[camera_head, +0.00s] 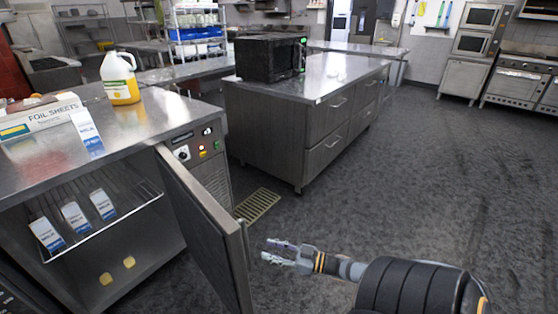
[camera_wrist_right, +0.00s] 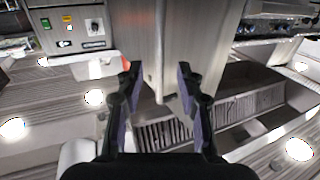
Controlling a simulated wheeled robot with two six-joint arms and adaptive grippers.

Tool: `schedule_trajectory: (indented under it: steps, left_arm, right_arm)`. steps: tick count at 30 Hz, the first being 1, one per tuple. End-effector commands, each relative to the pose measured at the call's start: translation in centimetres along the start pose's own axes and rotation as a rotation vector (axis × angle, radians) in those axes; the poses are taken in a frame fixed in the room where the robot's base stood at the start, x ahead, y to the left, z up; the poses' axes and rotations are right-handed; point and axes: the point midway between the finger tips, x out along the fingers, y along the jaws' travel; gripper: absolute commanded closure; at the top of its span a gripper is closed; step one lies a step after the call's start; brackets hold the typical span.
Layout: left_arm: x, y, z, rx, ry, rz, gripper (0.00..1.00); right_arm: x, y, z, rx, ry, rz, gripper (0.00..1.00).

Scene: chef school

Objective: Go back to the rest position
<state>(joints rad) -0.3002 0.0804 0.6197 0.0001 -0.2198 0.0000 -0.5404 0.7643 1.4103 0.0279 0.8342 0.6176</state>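My right gripper (camera_head: 284,254) reaches in from the lower right in the head view. It is just right of the outer edge of the open cabinet door (camera_head: 208,236). In the right wrist view its two fingers (camera_wrist_right: 157,84) are spread apart with nothing between them. The steel door (camera_wrist_right: 158,35) lies ahead of the fingers there; whether a fingertip touches it I cannot tell. My left gripper is not in view.
The open cabinet (camera_head: 140,272) holds several cartons on a wire shelf. A jug (camera_head: 120,80) and a foil box (camera_head: 40,116) stand on its top. A counter (camera_head: 262,130) with a black microwave (camera_head: 270,58) stands behind. Dark floor (camera_head: 430,180) to the right is clear.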

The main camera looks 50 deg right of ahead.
Motion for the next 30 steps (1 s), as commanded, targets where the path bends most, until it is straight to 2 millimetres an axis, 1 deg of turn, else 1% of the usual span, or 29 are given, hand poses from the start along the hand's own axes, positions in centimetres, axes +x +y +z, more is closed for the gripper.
schedule_trajectory:
  steps: [1,3,6,25,26,28,29,30]
  left_arm:
    - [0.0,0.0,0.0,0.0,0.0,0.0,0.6]
    - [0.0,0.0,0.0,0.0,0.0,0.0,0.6]
    - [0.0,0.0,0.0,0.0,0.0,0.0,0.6]
    - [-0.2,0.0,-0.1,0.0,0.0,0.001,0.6]
    - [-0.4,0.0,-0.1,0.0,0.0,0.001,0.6]
    - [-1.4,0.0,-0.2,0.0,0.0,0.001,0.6]
    - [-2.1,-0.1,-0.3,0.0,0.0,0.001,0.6]
    - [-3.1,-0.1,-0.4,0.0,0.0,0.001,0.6]
  right_arm:
    - [-0.9,0.0,0.1,0.001,-0.005,-0.001,0.63]
    - [-1.9,0.0,0.1,0.0,-0.003,-0.001,0.63]
    - [-2.6,0.0,0.1,0.0,-0.002,0.0,0.63]
    - [-2.9,0.1,0.1,-0.001,-0.006,0.01,0.63]
    - [-3.0,0.4,0.4,-0.003,-0.018,0.025,0.63]
    - [-3.8,1.5,2.0,-0.012,-0.077,0.1,0.63]
    - [-4.4,2.1,3.1,-0.017,-0.12,0.148,0.63]
    - [-5.6,2.9,5.2,-0.021,-0.196,0.223,0.63]
